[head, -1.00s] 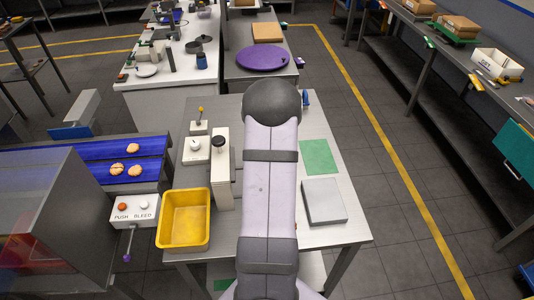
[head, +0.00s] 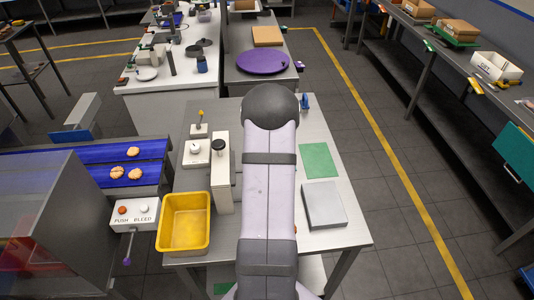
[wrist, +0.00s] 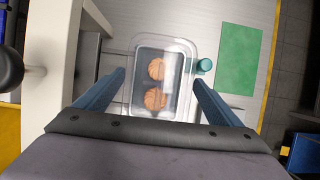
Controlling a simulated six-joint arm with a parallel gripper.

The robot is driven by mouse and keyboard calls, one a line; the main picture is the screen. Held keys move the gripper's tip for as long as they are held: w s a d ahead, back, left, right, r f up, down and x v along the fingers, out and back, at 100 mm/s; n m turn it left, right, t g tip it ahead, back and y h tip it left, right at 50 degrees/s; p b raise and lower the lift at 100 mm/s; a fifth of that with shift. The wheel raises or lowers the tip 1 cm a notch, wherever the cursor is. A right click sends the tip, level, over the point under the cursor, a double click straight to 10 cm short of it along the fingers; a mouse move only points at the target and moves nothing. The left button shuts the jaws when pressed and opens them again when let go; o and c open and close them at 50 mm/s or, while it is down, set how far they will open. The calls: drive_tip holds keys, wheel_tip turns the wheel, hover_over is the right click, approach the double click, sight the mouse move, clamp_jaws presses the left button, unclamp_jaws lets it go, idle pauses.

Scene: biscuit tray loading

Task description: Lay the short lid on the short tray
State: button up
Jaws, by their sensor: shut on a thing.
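In the wrist view, my gripper (wrist: 158,76) has its two blue fingers on either side of a clear, rounded-rectangular lid (wrist: 191,50) and is shut on it. Through the clear plastic I see the short tray (wrist: 145,88), dark grey inside, with two round biscuits (wrist: 156,99) in it. The lid's outline surrounds the tray's in this view. I cannot tell whether the lid touches the tray or is just above it. In the head view my arm hides the gripper, lid and tray.
A green mat (head: 319,160) and a flat grey block (head: 324,204) lie on the table's right. A yellow bin (head: 183,223) and a white upright fixture (head: 222,180) stand left of my arm.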

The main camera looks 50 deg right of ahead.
drive_tip(key=shift+f+b, duration=1.4)
drive_tip(key=shift+f, duration=1.8)
drive_tip(key=shift+f+p, duration=0.4)
drive_tip(key=shift+p, duration=0.05)
drive_tip(key=o, duration=0.8)
drive_tip(key=shift+b+v, duration=1.1)
drive_tip(key=shift+v, duration=2.55)
